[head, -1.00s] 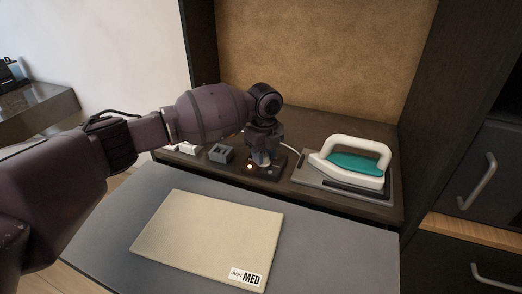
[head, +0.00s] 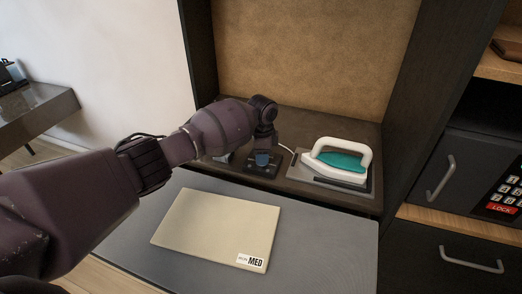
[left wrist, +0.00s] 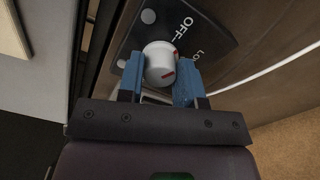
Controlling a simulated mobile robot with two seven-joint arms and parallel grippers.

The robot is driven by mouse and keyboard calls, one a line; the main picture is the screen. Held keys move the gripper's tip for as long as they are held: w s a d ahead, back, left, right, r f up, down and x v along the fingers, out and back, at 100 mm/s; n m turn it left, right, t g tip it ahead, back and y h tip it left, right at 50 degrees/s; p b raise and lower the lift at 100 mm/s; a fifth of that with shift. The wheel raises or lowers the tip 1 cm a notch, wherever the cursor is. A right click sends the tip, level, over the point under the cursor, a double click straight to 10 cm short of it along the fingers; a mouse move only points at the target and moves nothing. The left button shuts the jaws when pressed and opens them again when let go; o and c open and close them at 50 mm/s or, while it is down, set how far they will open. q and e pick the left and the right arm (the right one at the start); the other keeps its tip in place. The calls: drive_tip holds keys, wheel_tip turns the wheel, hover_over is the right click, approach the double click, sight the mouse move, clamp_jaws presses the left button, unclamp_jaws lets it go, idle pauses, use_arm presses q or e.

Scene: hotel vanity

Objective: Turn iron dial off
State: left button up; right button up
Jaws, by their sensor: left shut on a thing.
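The iron dial (left wrist: 158,66) is a white round knob with red marks, on a dark plate (left wrist: 204,32) lettered "OFF" and "LO". My left gripper (left wrist: 160,84) has its blue fingers shut on either side of the knob. In the head view the left gripper (head: 263,158) is over the dark dial plate (head: 262,171) on the shelf, and its fingers hide most of the knob. The white and teal iron (head: 338,162) rests on a grey stand to the right. My right gripper is not in view.
A white cord (left wrist: 275,72) runs beside the dial plate. A dark cabinet with a keypad (head: 504,196) stands at the right.

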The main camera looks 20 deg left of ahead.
use_arm(q)
drive_tip(key=n+p, duration=0.2)
drive_tip(key=n, duration=0.1)
drive_tip(key=shift+r+n, duration=0.1)
drive_tip(key=shift+n, duration=0.2)
drive_tip(key=shift+n+p, duration=0.5)
drive_tip(key=shift+p, duration=0.05)
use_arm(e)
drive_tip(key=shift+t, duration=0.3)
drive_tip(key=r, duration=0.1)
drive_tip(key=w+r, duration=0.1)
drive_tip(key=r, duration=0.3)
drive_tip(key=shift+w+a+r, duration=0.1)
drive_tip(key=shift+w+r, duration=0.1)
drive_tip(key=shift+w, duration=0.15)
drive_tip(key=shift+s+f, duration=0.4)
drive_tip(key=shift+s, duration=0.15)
